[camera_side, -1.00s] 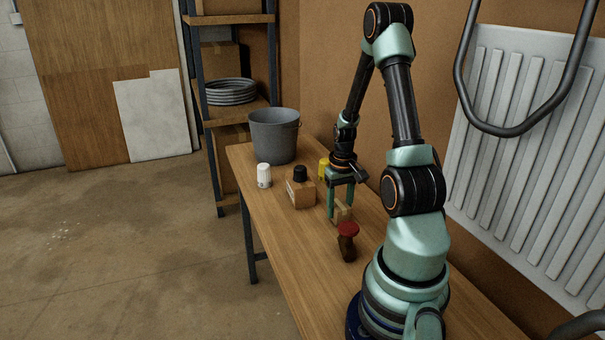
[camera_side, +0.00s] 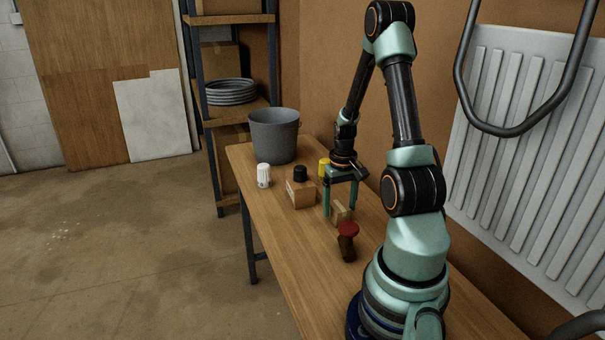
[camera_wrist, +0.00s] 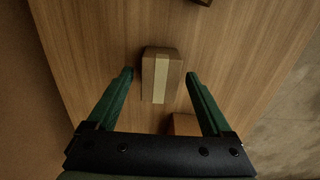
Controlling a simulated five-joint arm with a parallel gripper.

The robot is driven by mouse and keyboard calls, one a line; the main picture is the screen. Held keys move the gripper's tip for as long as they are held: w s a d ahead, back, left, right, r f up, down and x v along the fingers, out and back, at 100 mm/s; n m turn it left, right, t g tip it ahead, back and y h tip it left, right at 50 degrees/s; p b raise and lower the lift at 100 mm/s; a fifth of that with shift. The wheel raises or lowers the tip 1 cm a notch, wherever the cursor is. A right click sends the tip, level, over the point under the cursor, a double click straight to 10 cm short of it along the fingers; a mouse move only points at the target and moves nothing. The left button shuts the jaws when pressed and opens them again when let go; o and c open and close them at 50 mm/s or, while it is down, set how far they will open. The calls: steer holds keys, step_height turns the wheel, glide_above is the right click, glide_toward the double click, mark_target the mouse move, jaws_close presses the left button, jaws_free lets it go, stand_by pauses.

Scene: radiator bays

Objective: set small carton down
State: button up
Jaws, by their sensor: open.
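The small carton (camera_side: 342,213) is brown with a pale tape strip and rests on the wooden bench (camera_side: 275,226). In the wrist view the carton (camera_wrist: 161,77) lies between and slightly beyond my open fingertips, with a gap on each side. My gripper (camera_side: 340,213) points down around the carton in the side view, its green fingers apart. It also shows in the wrist view (camera_wrist: 160,75), holding nothing.
A red-topped dark item (camera_side: 347,242) stands close in front of the carton. A larger box (camera_side: 300,193) with a black-capped item (camera_side: 300,173), a white bottle (camera_side: 263,175), a yellow item (camera_side: 323,167) and a grey bucket (camera_side: 274,135) stand farther along. The bench's left side is clear.

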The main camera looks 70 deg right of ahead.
mark_target(340, 206)
step_height(340, 206, up, 11)
steer(key=w+a+r+n+t+h, duration=0.1)
steer(key=w+a+r+n, duration=0.1)
steer(key=w+a+r, duration=0.3)
steer(key=w+a+r+n+t, duration=0.1)
steer(key=w+a+r+n, duration=0.15)
steer(key=a, duration=0.45)
steer(key=a+r+n+t, duration=0.1)
steer(key=a+r+n, duration=0.1)
steer(key=a, duration=0.6)
steer(key=a+r+n+t+y, duration=0.1)
steer(key=a+r+n+t, duration=0.1)
steer(key=a, duration=0.7)
steer(key=shift+w+a+t, duration=0.2)
steer(key=shift+w+t, duration=0.1)
steer(key=shift+w, duration=0.15)
